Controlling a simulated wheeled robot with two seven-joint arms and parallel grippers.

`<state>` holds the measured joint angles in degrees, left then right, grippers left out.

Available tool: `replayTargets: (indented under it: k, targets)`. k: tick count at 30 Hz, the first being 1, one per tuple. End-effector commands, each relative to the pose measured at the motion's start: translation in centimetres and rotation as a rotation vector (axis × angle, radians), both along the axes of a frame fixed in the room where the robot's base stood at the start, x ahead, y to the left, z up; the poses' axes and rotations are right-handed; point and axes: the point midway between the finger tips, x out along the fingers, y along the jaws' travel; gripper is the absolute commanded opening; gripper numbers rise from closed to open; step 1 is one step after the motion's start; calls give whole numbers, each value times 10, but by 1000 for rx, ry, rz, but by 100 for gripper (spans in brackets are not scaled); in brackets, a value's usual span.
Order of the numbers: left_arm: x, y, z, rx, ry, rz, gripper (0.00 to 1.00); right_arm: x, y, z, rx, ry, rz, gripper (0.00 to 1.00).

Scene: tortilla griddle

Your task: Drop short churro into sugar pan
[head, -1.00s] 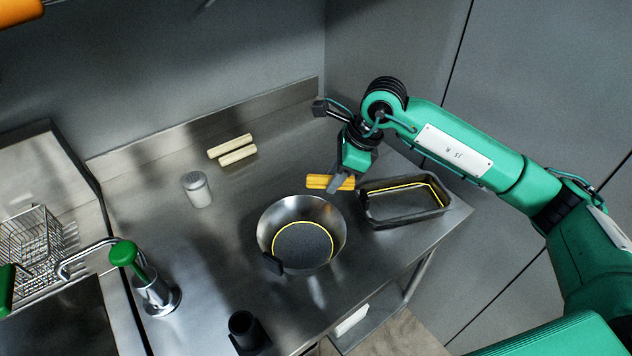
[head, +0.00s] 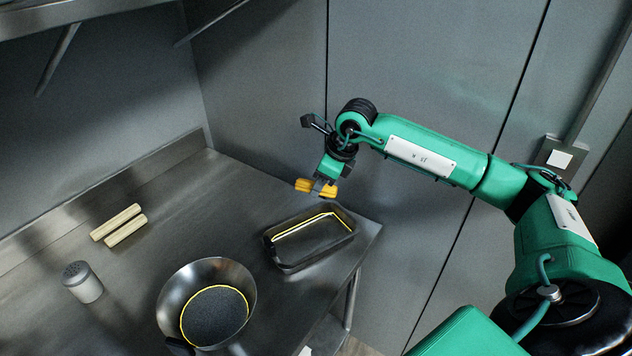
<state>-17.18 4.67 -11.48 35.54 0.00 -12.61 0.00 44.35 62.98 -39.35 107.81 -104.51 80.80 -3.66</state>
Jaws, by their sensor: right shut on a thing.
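The short golden churro (head: 303,186) is in my right gripper (head: 318,187), which is shut on it and holds it raised above the counter's back right corner. Two pans stand below. The round steel pan (head: 248,285) has a dark filling edged by a yellow ring. The rectangular dark pan (head: 283,266) has a yellow line along its inside and stands closest to the churro, just below it in the picture. I cannot tell from the picture which pan holds sugar. My left gripper is not in view.
Two pale dough sticks (head: 117,222) lie on the counter at the left. A shaker with a grey lid (head: 84,284) stands in front of them. The steel counter (head: 205,210) is clear behind the pans, and its right edge runs beside the rectangular pan.

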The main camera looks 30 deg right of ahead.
Motion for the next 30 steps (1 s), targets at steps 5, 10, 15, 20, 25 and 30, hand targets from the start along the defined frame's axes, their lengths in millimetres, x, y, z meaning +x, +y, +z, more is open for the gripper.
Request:
replayTargets:
  k: [5, 10, 15, 20, 25, 30]
  targets:
    - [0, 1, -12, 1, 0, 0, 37, 0, 0, -25, 1, 2, 2, 4]
    - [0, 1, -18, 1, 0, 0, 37, 0, 0, -40, 0, 1, 1, 4]
    - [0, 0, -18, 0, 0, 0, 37, 0, 0, -43, 0, 0, 1, 4]
    - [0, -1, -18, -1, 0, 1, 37, 0, 0, -43, 0, 0, 1, 28]
    - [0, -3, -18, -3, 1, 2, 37, 0, 0, -43, 0, 0, 1, 52]
    - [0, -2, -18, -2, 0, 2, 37, 0, 0, -43, 0, 1, 1, 52]
